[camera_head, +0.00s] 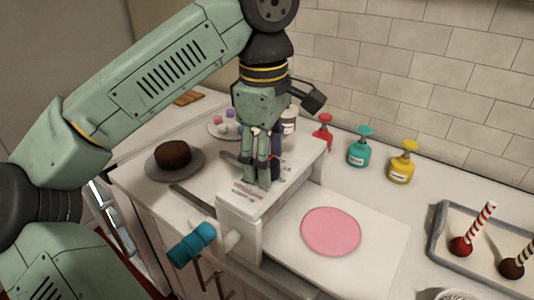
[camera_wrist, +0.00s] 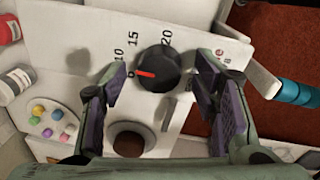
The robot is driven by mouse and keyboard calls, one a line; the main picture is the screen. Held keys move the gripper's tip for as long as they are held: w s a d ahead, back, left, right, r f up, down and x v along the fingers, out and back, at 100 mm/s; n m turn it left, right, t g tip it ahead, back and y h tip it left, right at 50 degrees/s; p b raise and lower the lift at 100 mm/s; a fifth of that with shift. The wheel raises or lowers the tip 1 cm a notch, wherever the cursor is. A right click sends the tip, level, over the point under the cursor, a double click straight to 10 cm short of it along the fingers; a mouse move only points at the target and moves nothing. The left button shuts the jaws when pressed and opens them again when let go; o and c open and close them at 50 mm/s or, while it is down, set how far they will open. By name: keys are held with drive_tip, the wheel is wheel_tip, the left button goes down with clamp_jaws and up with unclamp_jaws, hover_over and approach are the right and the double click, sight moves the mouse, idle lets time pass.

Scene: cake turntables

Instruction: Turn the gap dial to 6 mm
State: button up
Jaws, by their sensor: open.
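The gap dial (camera_wrist: 160,68) is a round black knob with a red pointer on the white top panel of a sheeter-like machine (camera_head: 239,215). In the wrist view the printed numbers 10, 15 and 20 curve around it. The red pointer points left, toward a small mark that looks like 6, below the 10. My gripper (camera_wrist: 160,78) is open, with one finger on each side of the dial and visible space between. In the head view my gripper (camera_head: 262,178) is low over the panel and the dial is mostly hidden by the fingers.
A teal crank handle (camera_head: 190,245) sticks out at the machine's front. A pink disc (camera_head: 331,232) lies on the white board to the right. A brown cake (camera_head: 173,154) stands on a turntable to the left. Several colored bottles (camera_head: 403,163) line the back; a tray (camera_head: 437,232) is right.

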drive_tip(key=shift+c, duration=0.2)
drive_tip(key=c, duration=1.1)
drive_tip(key=shift+c, duration=0.2)
drive_tip(key=n+b, duration=0.1)
drive_tip(key=n, duration=0.3)
drive_tip(key=shift+n, duration=0.3)
drive_tip(key=n+b, duration=0.1)
drive_tip(key=n, duration=0.3)
drive_tip(key=shift+y, duration=0.3)
